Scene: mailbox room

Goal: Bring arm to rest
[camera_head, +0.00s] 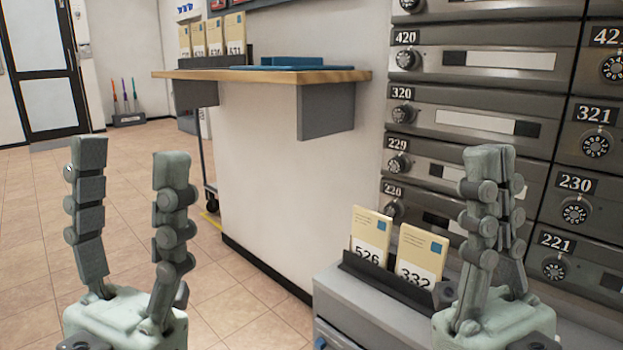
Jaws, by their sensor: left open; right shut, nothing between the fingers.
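My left gripper (131,170) is at the lower left, pointing up, with its two fingers spread apart and nothing between them. Tiled floor shows behind it. My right gripper (490,165) is at the lower right, pointing up, with its fingers together and nothing held. It stands in front of the mailboxes and beside the envelope numbered 332 (422,255), and hides part of the cabinet behind it. Both arms below the grippers are out of the picture.
Grey mailboxes (480,115) fill the right side. Envelopes 526 (370,234) and 332 stand in a dark holder (385,280) on a grey cabinet (350,315). A wooden shelf (225,74) carries more envelopes (213,36) and a blue tray (295,67).

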